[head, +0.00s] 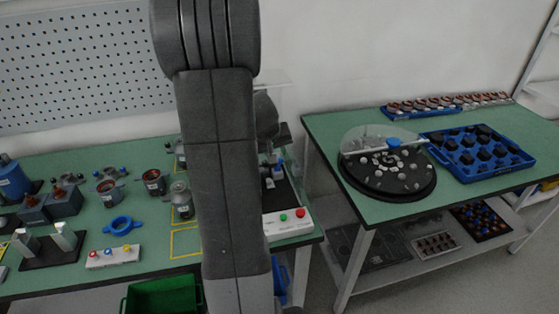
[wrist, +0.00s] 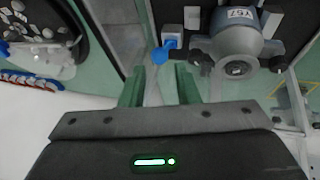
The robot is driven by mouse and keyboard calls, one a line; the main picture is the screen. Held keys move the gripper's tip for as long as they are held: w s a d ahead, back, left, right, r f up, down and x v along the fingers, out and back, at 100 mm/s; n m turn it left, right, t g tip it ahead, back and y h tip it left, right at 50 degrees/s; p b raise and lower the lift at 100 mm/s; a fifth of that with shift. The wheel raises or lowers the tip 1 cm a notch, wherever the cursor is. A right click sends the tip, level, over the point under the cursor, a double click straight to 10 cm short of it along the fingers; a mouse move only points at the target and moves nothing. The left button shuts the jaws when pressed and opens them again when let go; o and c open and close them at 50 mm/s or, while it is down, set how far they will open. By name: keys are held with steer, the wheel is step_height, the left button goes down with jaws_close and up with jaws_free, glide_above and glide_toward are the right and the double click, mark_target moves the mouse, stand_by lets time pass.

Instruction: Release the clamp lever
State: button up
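The blue lever (wrist: 163,51), with a rounded knob end, shows at top centre in the wrist view, beside a white block. It appears just beyond my gripper (wrist: 160,78), whose two green fingers are apart with nothing between them. A grey round metal fixture (wrist: 237,42) with a label stands right of the lever. In the head view a small blue part (head: 278,167), likely the same lever, shows on the dark station right of my arm. My gripper's fingers are hidden there behind the arm. I cannot tell the lever's clamped state.
A gap separates the bench from the right table, which holds a round dark turntable (head: 388,192) with a clear cover and a blue tray (head: 478,151). A green bin (head: 163,295) stands low in front.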

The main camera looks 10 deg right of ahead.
mark_target(280, 160)
steer(key=x, duration=0.6)
steer(key=shift+w+d+f, duration=0.15)
steer(key=shift+f, duration=0.2)
jaws_close()
